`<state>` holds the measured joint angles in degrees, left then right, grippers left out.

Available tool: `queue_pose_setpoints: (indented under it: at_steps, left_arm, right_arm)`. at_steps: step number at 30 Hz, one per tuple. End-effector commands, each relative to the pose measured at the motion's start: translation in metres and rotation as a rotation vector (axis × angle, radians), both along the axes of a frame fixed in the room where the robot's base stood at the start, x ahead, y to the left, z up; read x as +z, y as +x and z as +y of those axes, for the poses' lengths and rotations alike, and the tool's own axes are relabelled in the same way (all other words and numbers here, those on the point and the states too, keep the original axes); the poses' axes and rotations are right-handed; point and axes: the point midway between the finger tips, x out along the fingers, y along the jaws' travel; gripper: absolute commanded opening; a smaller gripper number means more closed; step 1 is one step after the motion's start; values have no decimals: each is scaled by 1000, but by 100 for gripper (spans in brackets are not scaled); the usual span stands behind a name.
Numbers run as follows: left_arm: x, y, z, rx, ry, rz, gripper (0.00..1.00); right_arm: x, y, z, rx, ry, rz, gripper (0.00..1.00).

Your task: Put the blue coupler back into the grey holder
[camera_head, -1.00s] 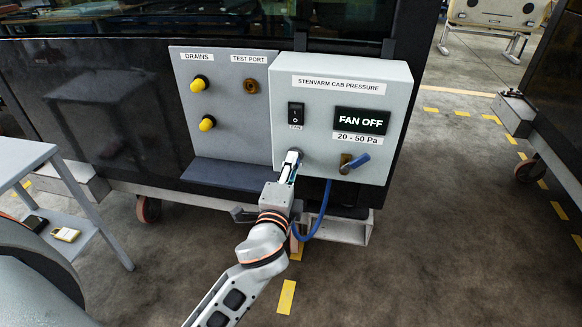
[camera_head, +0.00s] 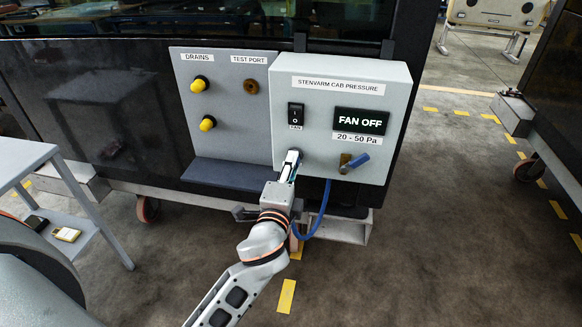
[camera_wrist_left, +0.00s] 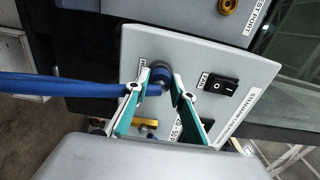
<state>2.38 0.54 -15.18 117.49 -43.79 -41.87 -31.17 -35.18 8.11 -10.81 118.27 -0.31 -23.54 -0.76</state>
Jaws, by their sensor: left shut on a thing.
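My left gripper (camera_head: 291,158) is at the lower left of the grey cab pressure box (camera_head: 300,68), with its fingertips close to the box face. In the left wrist view the gripper (camera_wrist_left: 161,82) is shut on the blue coupler (camera_wrist_left: 158,75), which sits between the two fingertips. A blue hose (camera_wrist_left: 70,86) runs from it to the left. The grey holder (camera_wrist_left: 157,65) shows as a round ring on the box face, just behind the coupler. I cannot tell how far the coupler is inside it. In the head view the gripper hides both. My right gripper is out of view.
A brass valve with a blue lever (camera_head: 355,162) is right of the gripper. The fan switch (camera_head: 296,116) is above; the display (camera_head: 360,121) reads FAN OFF. The hose (camera_head: 322,215) loops below the box. A panel with yellow knobs (camera_head: 207,123) and a ledge is on the left.

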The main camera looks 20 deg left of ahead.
Motion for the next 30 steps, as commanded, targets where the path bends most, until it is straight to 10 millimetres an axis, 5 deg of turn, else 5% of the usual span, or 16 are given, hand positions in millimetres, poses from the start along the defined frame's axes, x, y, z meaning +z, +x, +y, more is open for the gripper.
queue_pose_setpoints:
  at_steps: [13,14,16,30]
  left_arm:
    - [1,8,2,0,0,-2,0]
    - [1,8,2,0,0,-1,29]
    - [1,8,2,0,-1,-1,43]
    - [-1,-2,-1,-1,-1,1,43]
  right_arm:
    - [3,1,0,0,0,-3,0]
    - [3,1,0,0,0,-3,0]
    - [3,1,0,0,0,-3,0]
    - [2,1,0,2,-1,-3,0]
